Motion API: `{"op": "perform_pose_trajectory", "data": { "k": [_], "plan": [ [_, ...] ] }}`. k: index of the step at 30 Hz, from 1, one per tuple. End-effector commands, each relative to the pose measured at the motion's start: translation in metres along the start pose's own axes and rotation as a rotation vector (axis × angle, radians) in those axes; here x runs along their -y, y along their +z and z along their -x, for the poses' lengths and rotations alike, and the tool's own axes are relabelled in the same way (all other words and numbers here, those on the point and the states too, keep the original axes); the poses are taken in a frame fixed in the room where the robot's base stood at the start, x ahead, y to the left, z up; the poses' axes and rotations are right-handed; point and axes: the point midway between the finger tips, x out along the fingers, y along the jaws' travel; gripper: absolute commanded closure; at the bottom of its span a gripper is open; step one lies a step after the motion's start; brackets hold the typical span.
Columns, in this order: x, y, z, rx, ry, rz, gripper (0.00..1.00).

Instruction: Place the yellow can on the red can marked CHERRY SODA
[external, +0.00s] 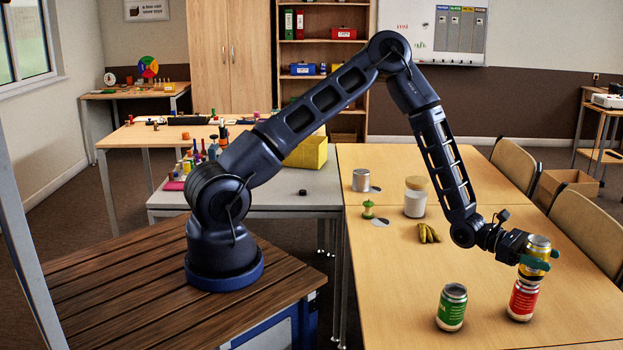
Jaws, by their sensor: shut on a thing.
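The yellow can (538,246) is in my gripper (536,262) at the right of the external view. My gripper is shut on it, with green fingers at its sides. The red can (523,300) stands upright on the wooden table, directly below the yellow can. The lettering on the red can is too small to read.
A green can (452,307) stands left of the red can. Bananas (428,233), a white jar (415,197), an apple core (368,209) and an open tin (361,180) are farther back on the table (400,320). Chairs (587,232) line its right edge.

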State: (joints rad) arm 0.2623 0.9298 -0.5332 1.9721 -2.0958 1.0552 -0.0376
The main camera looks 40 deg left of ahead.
Motion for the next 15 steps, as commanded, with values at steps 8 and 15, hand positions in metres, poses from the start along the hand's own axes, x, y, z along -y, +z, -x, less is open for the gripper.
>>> {"op": "perform_pose_trajectory", "data": {
  "k": [8, 15],
  "plan": [
    [-0.0001, -0.0034, 0.0000, 0.000, 0.000, 0.001, 0.66],
    [-0.0001, -0.0026, 0.0000, 0.000, 0.000, 0.000, 0.20]
  ]
}}
